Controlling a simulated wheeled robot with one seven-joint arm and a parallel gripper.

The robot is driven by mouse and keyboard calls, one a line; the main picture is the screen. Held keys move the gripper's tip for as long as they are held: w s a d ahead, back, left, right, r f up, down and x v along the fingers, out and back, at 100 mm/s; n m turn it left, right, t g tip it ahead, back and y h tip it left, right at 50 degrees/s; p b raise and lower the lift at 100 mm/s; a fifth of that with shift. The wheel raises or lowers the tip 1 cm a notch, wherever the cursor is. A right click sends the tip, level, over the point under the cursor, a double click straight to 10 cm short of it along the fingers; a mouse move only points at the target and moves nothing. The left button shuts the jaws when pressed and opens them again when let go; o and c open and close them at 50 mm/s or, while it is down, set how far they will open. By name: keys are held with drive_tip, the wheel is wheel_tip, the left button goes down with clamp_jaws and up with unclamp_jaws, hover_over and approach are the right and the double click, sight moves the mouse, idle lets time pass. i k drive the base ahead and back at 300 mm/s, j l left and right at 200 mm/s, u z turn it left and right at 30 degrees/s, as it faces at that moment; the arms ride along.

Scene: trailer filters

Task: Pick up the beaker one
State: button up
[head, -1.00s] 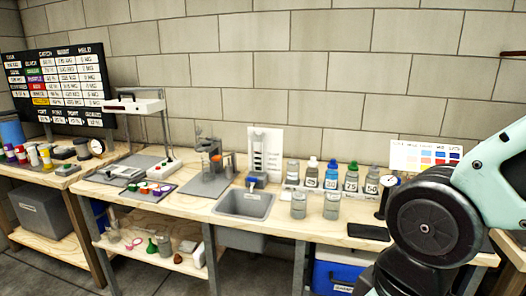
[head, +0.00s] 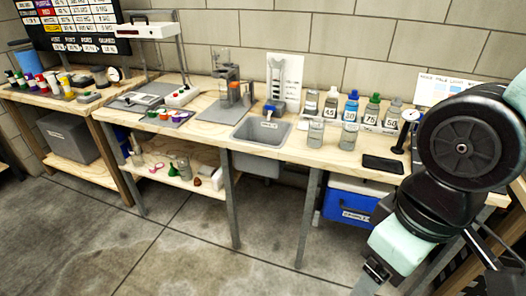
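Two clear glass vessels with pale grey contents stand upright near the front of the wooden bench, right of the sink: a left one (head: 316,133) and a right one (head: 349,136). Either could be the beaker. I cannot read a "one" on them. Several capped, numbered bottles stand close behind them. My arm is at the right of the head view, to the right of and nearer than the vessels. I cannot make out my gripper's fingers, and nothing is seen held.
A grey sink (head: 262,133) lies left of the vessels, and a black flat slab (head: 383,163) lies to their right. A dark upright gauge (head: 406,131) stands beside my arm. A blue cooler (head: 352,200) is under the bench. The floor in front is clear.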

sight(317, 121)
drive_tip(key=i+j+u, duration=0.25)
drive_tip(key=i+j, duration=0.15)
drive_tip(key=j, duration=0.25)
drive_tip(key=i+j+u, duration=0.3)
drive_tip(key=i+j, duration=0.15)
drive_tip(key=j, duration=0.15)
